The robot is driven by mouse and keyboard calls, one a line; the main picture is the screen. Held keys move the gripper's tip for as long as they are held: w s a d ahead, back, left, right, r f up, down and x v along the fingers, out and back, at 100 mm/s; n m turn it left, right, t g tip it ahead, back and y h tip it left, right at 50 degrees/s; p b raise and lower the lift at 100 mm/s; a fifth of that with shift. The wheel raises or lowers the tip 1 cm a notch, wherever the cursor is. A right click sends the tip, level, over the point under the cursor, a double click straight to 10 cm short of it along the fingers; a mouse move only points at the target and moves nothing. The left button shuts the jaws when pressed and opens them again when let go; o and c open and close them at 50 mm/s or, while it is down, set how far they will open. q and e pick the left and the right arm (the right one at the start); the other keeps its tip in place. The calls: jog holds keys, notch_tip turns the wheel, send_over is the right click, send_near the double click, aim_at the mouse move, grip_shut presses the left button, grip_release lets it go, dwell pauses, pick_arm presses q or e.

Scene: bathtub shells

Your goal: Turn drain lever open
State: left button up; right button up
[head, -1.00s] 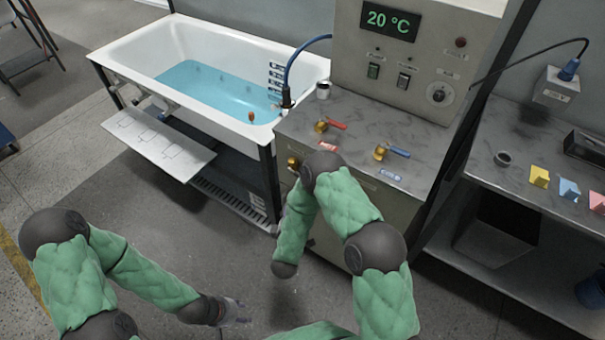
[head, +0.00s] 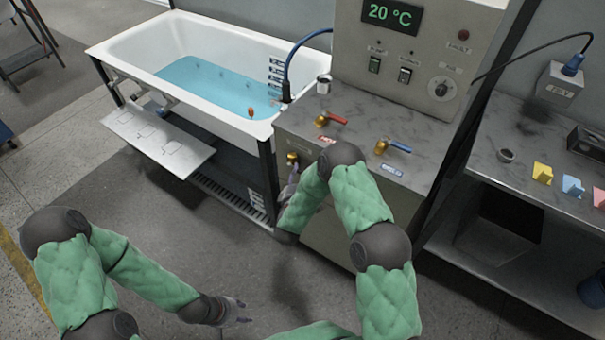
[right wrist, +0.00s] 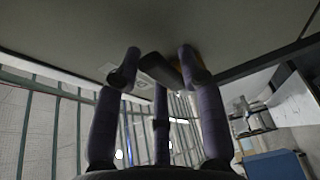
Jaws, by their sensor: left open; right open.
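A brass drain valve (head: 292,158) sits on the front face of the grey cabinet, right of the tub. In the right wrist view, a dark lever with a brass-coloured part (right wrist: 160,68) shows between the fingertips of my right gripper (right wrist: 157,76). That gripper is open around or just short of it; contact cannot be told. In the head view my right gripper (head: 292,178) is just below the brass valve, partly hidden by my arm. My left gripper (head: 240,312) is open and empty, low over the floor. The white bathtub (head: 130,50) holds blue water.
On the cabinet top (head: 350,150) are a red-handled tap (head: 331,119), a blue-handled tap (head: 392,147) and a metal cup (head: 323,84). A white panel (head: 160,140) juts out in front of the tub. A bench (head: 490,150) with coloured blocks stands at right.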

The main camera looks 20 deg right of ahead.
jog(key=shift+w+d, duration=0.2)
jog(key=shift+w, duration=0.15)
jog(key=shift+c, duration=0.3)
grip_shut()
jog(key=shift+f, duration=0.1)
notch_tip(320, 180, down, 2)
jog(key=m+t+b, duration=0.1)
jog(key=m+b, duration=0.2)
jog(key=b, duration=0.1)
jog(key=shift+f+h+b, duration=0.1)
jog(key=shift+h+b, duration=0.2)
jog(key=shift+w+a+f+m+t+h+b, duration=0.1)
jog(key=shift+f+m+h+b, duration=0.15)
jog(key=shift+m+b, duration=0.4)
jog(key=shift+w+a+f+m+t+h+b, duration=0.1)
jog(key=shift+f+m+h+b, duration=0.15)
jog(key=shift+m+b, duration=0.45)
jog(key=shift+w+a+f+m+t+h+b, duration=0.15)
jog(key=shift+m+h+b, duration=0.15)
jog(key=shift+m+b, duration=0.35)
jog(key=shift+d, duration=0.1)
